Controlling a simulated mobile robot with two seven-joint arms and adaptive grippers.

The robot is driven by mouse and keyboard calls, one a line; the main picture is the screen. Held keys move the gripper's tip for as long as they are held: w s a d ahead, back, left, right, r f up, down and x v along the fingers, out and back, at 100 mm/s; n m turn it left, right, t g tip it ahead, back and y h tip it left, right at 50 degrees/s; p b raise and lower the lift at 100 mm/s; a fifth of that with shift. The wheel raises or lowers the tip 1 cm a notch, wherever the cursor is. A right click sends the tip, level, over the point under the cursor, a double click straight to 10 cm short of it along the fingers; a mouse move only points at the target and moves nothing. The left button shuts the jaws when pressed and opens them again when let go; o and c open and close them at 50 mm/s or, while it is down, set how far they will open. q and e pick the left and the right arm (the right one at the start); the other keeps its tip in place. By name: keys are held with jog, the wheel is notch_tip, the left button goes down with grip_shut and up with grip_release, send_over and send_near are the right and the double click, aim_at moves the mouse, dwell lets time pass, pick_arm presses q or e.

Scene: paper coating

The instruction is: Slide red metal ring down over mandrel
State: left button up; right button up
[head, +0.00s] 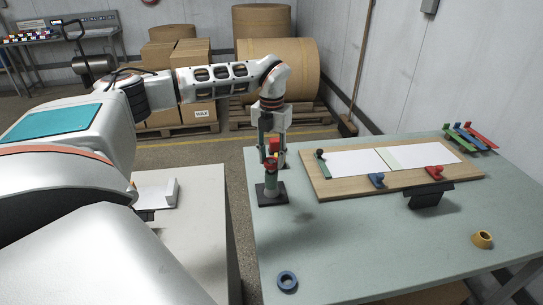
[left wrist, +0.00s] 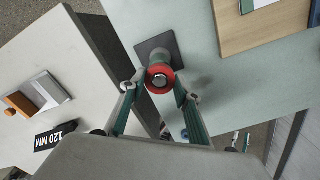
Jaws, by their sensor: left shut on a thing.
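The red metal ring (left wrist: 171,75) is between the two fingertips of my left gripper (left wrist: 160,92), which is shut on it. In the left wrist view the mandrel's round grey end (left wrist: 159,80) shows inside the ring, so the ring appears to be around the mandrel's top. In the head view the green-grey mandrel (head: 271,184) stands upright on a dark square base (head: 280,198) near the table's left edge. My left gripper (head: 271,156) points down over it and partly hides the ring. My right gripper is in neither view.
A blue ring (head: 287,281) and a yellow ring (head: 482,239) lie on the green-grey table (head: 350,255). A wooden board (head: 325,188) with white sheets lies right of the mandrel, with a black block (head: 430,195) before it. The table's front middle is clear.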

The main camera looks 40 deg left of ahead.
pick_arm(q)
jog(key=shift+f, duration=0.4)
jog(key=o, duration=1.1)
jog(key=shift+o, duration=0.2)
notch_tip(320, 180, up, 12)
